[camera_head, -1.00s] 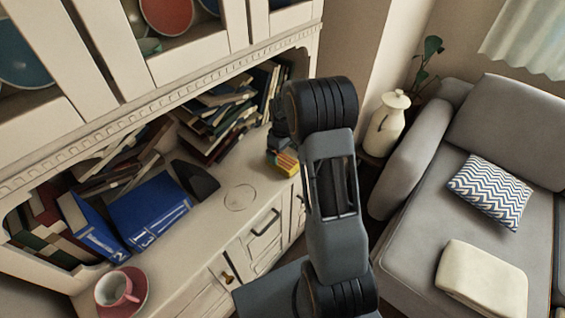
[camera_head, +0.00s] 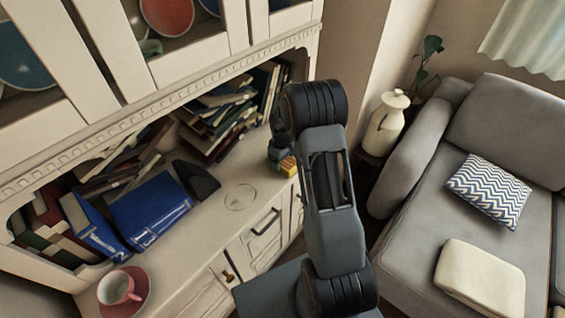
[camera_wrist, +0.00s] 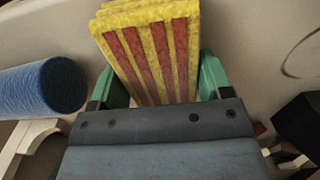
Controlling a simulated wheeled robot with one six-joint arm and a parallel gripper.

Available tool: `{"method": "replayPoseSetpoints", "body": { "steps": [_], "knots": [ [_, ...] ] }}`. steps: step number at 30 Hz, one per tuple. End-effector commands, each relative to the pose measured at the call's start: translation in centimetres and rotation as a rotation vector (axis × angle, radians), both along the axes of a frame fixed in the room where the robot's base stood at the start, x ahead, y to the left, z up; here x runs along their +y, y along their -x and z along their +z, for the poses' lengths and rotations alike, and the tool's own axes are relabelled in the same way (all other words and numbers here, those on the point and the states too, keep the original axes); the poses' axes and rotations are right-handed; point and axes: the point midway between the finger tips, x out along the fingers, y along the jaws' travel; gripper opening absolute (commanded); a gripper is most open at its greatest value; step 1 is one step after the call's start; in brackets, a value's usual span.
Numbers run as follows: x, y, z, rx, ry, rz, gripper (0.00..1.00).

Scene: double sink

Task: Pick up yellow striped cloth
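The yellow striped cloth (camera_wrist: 150,50), a thick yellow block with red stripes, fills the space between the green fingers of my gripper (camera_wrist: 163,78) in the wrist view. One finger lies close along each side of it, but I cannot tell whether they press on it. In the head view the cloth (camera_head: 288,166) is at the right end of the cabinet counter, partly hidden by my gripper (camera_head: 280,152).
A blue roll-like object (camera_wrist: 45,88) is left of my gripper in the wrist view.

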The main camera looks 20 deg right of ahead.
Motion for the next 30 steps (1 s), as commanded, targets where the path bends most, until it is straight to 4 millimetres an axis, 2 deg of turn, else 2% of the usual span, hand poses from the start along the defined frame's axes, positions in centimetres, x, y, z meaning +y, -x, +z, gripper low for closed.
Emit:
{"method": "replayPoseSetpoints", "body": {
  "steps": [1, 6, 14, 18, 23, 30],
  "knots": [
    [0.0, 0.0, 0.0, 0.000, 0.000, 0.000, 0.65],
    [0.0, 0.0, 0.0, 0.000, 0.000, 0.000, 0.49],
    [0.0, 0.0, 0.1, -0.001, 0.000, 0.000, 0.49],
    [0.0, 0.0, 0.8, -0.001, 0.000, 0.000, 0.49],
    [0.0, -0.1, 3.2, -0.006, 0.001, 0.000, 0.49],
    [2.3, 3.6, 8.3, -0.005, 0.001, 0.002, 0.49]
  ]
}}
